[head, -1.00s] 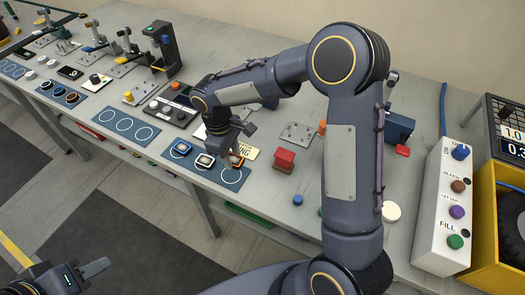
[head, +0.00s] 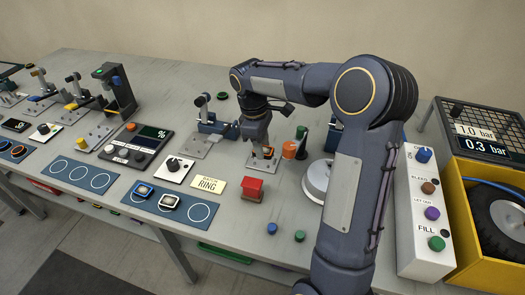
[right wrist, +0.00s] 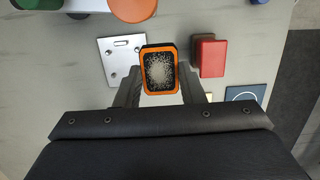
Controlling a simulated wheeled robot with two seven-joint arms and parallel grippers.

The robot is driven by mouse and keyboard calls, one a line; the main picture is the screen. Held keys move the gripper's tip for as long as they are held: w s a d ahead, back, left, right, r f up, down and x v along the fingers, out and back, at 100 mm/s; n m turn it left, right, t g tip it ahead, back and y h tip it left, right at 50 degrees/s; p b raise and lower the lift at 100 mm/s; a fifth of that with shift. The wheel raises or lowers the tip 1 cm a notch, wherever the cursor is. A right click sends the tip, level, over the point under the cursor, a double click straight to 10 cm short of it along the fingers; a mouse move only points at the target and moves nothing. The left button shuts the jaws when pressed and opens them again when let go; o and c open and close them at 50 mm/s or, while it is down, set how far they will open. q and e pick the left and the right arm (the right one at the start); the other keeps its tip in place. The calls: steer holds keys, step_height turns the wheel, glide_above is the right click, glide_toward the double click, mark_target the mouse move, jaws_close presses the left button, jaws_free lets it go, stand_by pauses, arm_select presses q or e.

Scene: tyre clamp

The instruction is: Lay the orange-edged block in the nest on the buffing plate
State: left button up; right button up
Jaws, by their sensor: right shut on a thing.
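My right gripper (head: 264,148) is shut on the orange-edged block (right wrist: 159,70). The wrist view shows the block's dark face with a pale speckled patch, framed in orange, between the two fingers. In the head view the block (head: 267,152) is small and partly covered by the fingers. A light metal plate with small holes (head: 262,167) lies under and around the gripper; it also shows in the right wrist view (right wrist: 118,60), beside and partly behind the block. I cannot make out the nest, or whether the block touches the plate. My left gripper is out of view.
A red block (head: 251,188) stands in front of the plate, close to the gripper. An orange-topped cylinder (head: 289,149) and a round white disc (head: 316,182) are to the right. A blue ring board (head: 198,214) holds two other blocks, and its right ring is empty.

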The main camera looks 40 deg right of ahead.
steer(key=w+d+f, duration=0.1)
steer(key=w+f, duration=0.1)
steer(key=w+d+f+p, duration=0.1)
steer(key=f, duration=0.1)
steer(key=w+d+f, duration=0.2)
steer(key=shift+w+d+f+p, duration=0.1)
steer(key=shift+w+f+p, duration=0.25)
steer(key=shift+f, duration=0.05)
step_height(320, 180, down, 3)
steer(key=shift+f, duration=0.1)
steer(key=shift+f, duration=0.2)
steer(key=o, duration=0.9)
steer(key=shift+o, duration=0.4)
steer(key=shift+r, duration=0.15)
